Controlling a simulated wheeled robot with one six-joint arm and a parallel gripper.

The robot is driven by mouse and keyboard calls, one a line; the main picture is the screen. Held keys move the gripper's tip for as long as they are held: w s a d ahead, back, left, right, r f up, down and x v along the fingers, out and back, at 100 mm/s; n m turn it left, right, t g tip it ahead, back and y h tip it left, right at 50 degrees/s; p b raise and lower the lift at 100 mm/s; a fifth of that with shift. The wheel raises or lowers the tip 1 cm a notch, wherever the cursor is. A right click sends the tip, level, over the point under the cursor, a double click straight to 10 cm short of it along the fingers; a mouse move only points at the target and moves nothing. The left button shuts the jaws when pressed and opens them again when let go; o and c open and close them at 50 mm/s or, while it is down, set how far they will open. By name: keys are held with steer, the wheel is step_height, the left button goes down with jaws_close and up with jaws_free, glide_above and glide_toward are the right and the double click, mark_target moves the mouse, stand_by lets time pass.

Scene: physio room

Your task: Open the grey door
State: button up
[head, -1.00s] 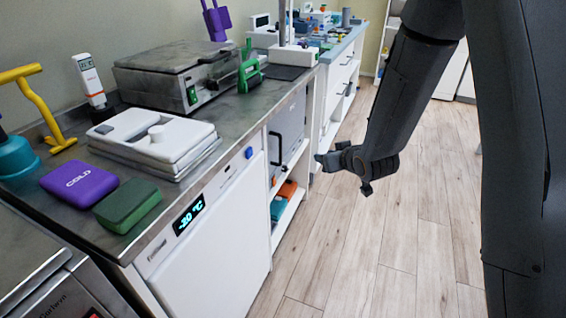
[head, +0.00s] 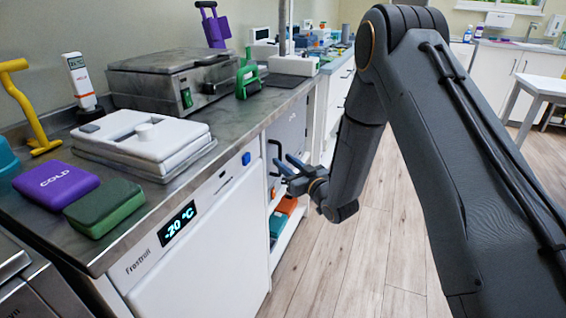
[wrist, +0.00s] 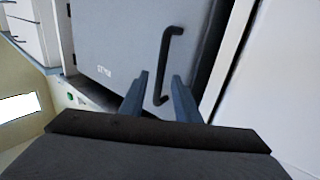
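The grey door (wrist: 125,35) fills much of the wrist view and looks shut in its white cabinet. Its black bar handle (wrist: 166,60) stands out from the panel. In the head view the grey door (head: 293,130) is under the counter, with the handle (head: 274,152) at its near side. My gripper (head: 282,165) is open in front of the handle. In the wrist view the gripper's fingertips (wrist: 159,77) stand apart, with the handle's lower end between them in the picture. I cannot tell whether they touch it.
A white freezer (head: 205,245) showing -20 °C stands left of the door. An open shelf with orange and teal items (head: 284,210) is below it. The counter (head: 235,125) carries a white case, a grey machine and cold packs. The wooden floor (head: 330,270) is clear.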

steer(key=shift+w+a, duration=0.45)
steer(key=shift+w, duration=0.15)
jaws_close()
